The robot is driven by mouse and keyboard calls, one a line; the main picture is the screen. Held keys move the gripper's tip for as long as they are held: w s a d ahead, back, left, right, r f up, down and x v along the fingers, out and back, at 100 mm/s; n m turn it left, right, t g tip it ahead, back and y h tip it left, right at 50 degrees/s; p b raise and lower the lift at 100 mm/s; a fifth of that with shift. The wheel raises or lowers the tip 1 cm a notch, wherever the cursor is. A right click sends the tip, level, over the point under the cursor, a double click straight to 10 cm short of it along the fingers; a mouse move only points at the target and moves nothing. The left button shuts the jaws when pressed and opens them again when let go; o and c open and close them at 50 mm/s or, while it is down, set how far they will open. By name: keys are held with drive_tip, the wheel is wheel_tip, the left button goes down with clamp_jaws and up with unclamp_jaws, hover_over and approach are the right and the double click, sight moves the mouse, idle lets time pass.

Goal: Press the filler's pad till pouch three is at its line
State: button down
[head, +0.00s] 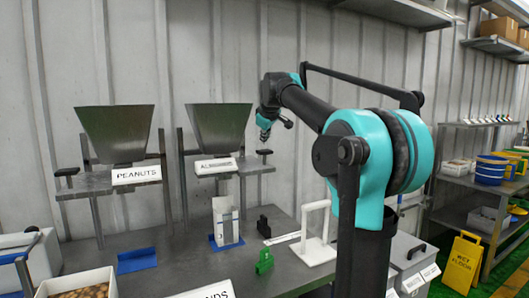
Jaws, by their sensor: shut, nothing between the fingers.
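A white pouch (224,222) stands upright in a blue holder (227,244) under the right hopper (219,130). That hopper's sign looks like ALMONDS, though it is blurred. The pouch's number, line and fill level are too small to read. The filler's black pad (264,152) sits on a post at the right end of this filler's shelf. My gripper (265,137) is small in the head view, shut and empty, pointing down just above the pad. I cannot tell whether it touches the pad.
The PEANUTS hopper (116,135) stands left with its own black pad (67,172). An empty blue holder (137,260) lies below it. A green clip (264,262), a black block (263,226) and a white frame (316,249) stand on the table. A nut box (109,277) is front left.

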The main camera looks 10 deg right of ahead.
sight(265, 151)
drive_tip(key=shift+r, duration=2.05)
